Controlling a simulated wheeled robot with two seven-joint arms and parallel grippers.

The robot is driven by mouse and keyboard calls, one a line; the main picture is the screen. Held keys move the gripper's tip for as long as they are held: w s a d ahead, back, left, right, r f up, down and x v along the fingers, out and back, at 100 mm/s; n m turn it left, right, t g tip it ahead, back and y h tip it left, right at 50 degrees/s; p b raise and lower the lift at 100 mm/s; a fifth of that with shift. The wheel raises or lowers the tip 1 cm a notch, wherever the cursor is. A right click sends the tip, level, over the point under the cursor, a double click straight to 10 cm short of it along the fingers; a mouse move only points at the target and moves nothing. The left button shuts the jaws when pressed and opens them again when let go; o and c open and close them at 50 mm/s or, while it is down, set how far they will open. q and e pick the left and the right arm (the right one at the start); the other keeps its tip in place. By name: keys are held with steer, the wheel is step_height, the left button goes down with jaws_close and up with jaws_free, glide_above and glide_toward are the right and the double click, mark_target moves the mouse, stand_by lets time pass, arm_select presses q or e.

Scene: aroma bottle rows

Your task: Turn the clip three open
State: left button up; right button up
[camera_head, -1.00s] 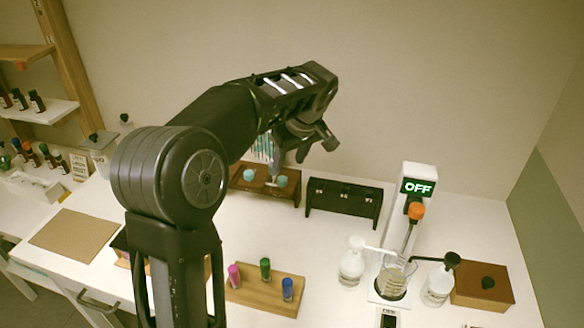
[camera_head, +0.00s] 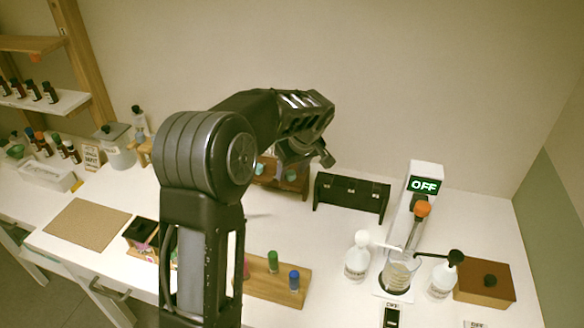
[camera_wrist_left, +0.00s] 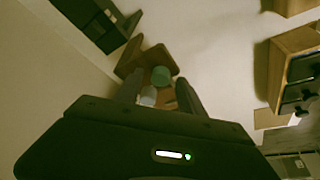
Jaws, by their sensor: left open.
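My left gripper (camera_head: 306,158) is open in the head view, in front of and above a brown wooden stand (camera_head: 298,186) with teal round knobs. The arm and gripper hide part of this stand. In the left wrist view, a teal knob (camera_wrist_left: 161,76) and a paler knob (camera_wrist_left: 148,96) show between the open fingers of the left gripper (camera_wrist_left: 158,88). I cannot tell whether the fingers touch them. A black rack (camera_head: 350,196) with small fittings along its face stands to the right. I cannot tell which part is clip three. My right gripper is not in view.
A wooden board (camera_head: 270,290) with coloured vials lies in front. A brown mat (camera_head: 86,226) lies left. White table between is clear.

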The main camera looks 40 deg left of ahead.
arm_select(q)
steer(key=shift+c, duration=0.6)
jaws_close()
